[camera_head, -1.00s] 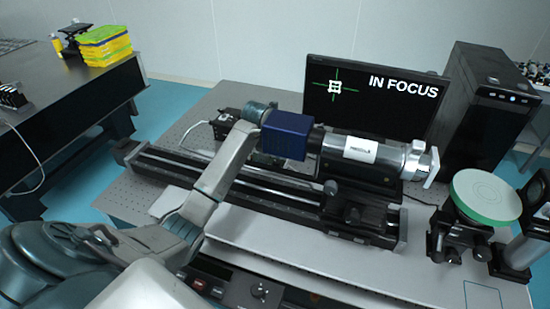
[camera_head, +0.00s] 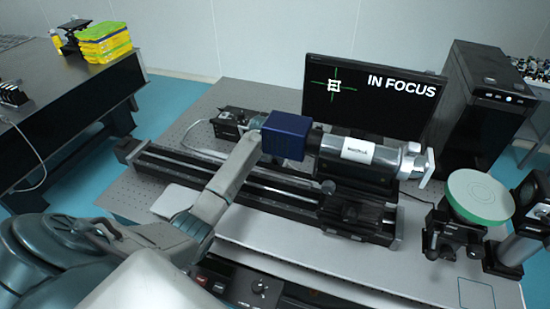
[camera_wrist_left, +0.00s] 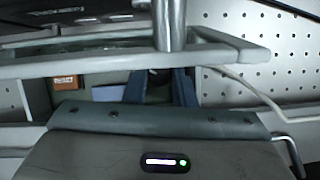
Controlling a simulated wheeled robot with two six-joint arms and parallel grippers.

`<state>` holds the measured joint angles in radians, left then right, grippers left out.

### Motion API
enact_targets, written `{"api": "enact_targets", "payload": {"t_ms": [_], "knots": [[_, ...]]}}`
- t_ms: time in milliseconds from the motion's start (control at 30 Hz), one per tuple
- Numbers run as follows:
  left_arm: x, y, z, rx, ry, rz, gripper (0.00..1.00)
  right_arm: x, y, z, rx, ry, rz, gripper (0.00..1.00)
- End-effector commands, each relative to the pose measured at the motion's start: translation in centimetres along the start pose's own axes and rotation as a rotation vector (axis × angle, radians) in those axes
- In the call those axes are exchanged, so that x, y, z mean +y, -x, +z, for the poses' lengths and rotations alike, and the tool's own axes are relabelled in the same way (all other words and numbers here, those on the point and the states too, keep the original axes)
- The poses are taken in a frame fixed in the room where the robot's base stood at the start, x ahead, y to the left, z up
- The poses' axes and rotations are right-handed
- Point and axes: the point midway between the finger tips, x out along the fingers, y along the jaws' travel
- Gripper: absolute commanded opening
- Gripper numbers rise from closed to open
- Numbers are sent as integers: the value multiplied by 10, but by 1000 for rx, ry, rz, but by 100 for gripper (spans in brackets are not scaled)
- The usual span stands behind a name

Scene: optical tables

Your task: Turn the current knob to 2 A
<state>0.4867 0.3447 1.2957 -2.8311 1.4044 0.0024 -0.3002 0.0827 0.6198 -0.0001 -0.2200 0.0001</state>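The current knob (camera_head: 259,287) is a small dark round knob with a light mark, on the black front panel of an instrument (camera_head: 238,283) at the bottom of the head view. Its setting is too small to read. My left arm reaches up past it; my left gripper (camera_head: 257,122) is mostly hidden behind the arm, beside a blue box and well away from the knob. In the left wrist view, two dark blue fingers (camera_wrist_left: 160,78) stand apart, with a dark shape seen between them. The knob cannot be made out there. My right gripper is not in view.
The blue box (camera_head: 286,136) and a silver cylinder (camera_head: 357,150) sit above a black rail (camera_head: 275,190). A monitor (camera_head: 372,98) reading "IN FOCUS" and a black computer (camera_head: 487,100) stand behind. A green-rimmed disc (camera_head: 480,195) stands at right.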

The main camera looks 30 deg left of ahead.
Motion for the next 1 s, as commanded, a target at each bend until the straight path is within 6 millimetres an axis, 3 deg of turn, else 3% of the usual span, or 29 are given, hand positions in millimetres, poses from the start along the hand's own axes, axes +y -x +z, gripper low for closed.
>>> {"api": "enact_targets", "payload": {"t_ms": [367, 733, 767, 800, 1000], "knots": [[2, -3, 0, -2, -199, -82, 1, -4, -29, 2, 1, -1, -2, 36], [1, 1, 1, -2, -241, -100, 1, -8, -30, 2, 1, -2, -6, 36], [1, 1, 1, -2, -241, -100, 25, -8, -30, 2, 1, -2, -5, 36], [1, 1, 1, -2, -241, -100, 32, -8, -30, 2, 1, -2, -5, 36], [2, 0, 1, -1, -240, -100, 32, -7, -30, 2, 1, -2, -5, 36]]}}
